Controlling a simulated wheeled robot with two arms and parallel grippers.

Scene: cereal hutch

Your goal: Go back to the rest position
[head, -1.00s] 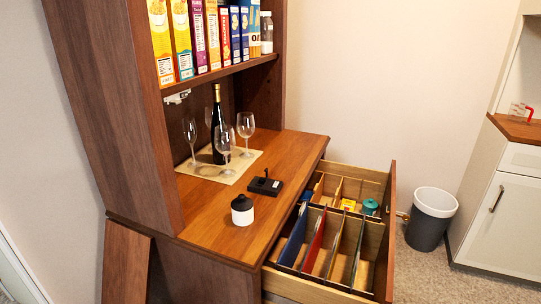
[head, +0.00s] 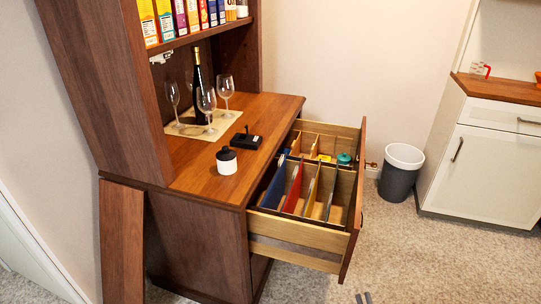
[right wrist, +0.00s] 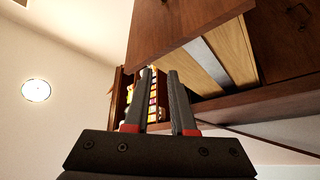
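My right gripper (head: 363,298) shows only as two grey fingertips at the bottom edge of the head view, on the floor side of the open drawer (head: 296,234). In the right wrist view the right gripper (right wrist: 160,76) has its two dark fingers apart with a gap between them and nothing held. My left gripper is not in view.
The wooden hutch (head: 190,235) holds cereal boxes, a bottle (head: 197,90), wine glasses and a black-and-white jar (head: 226,161). The pulled-out drawer has dividers and juts into the room. A bin (head: 400,172) and white cabinet (head: 485,165) stand right. Carpet in front is clear.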

